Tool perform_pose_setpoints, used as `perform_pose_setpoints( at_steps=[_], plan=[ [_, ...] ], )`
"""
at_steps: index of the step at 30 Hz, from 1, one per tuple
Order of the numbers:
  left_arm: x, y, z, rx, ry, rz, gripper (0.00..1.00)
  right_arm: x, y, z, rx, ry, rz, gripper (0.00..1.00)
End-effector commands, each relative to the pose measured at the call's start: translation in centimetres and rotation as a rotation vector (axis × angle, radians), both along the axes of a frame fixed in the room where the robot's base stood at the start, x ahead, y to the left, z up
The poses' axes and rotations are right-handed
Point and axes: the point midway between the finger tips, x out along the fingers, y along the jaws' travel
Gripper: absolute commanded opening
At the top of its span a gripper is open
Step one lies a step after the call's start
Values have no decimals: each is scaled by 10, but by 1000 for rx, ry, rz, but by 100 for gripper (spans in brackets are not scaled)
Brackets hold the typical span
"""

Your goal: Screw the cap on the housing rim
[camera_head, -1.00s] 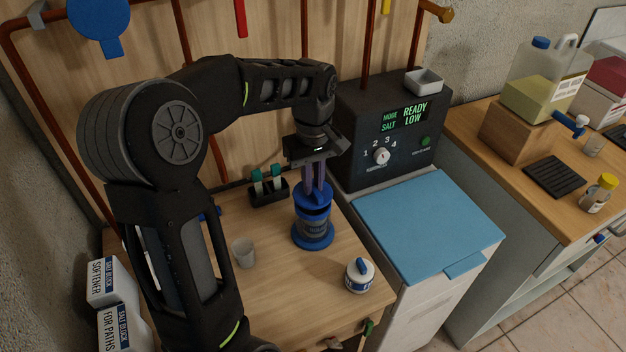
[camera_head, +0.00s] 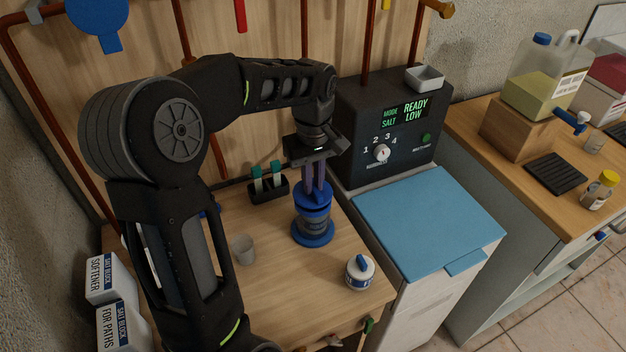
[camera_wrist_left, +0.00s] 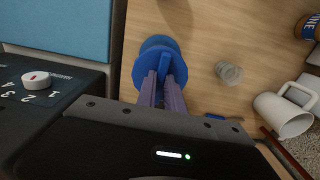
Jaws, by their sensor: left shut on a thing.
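The blue cap (camera_head: 313,198) sits over the top of the housing (camera_head: 312,228), which stands upright on a blue foot on the wooden bench. My left gripper (camera_head: 316,184) points straight down and is shut on the cap's raised grip bar. In the left wrist view the purple fingers of the gripper (camera_wrist_left: 164,84) clasp the bar of the blue cap (camera_wrist_left: 151,65). The cap looks level and close down on the housing; whether the threads are engaged is hidden. My right gripper is not in view.
A clear cup (camera_head: 244,250) stands left of the housing, and a white-and-blue jar (camera_head: 360,271) at front right. A black holder with teal-topped vials (camera_head: 268,189) is behind. The grey control box (camera_head: 385,130) and blue lid (camera_head: 428,225) are close on the right.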

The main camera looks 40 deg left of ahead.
Motion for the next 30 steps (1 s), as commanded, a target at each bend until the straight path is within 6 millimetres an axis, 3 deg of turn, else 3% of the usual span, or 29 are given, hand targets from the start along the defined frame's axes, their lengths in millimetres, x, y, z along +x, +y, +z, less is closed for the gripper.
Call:
perform_pose_setpoints(
  at_steps=[30],
  plan=[
    [0, 0, -9, 0, 0, 0, 0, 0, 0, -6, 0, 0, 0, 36]
  ],
)
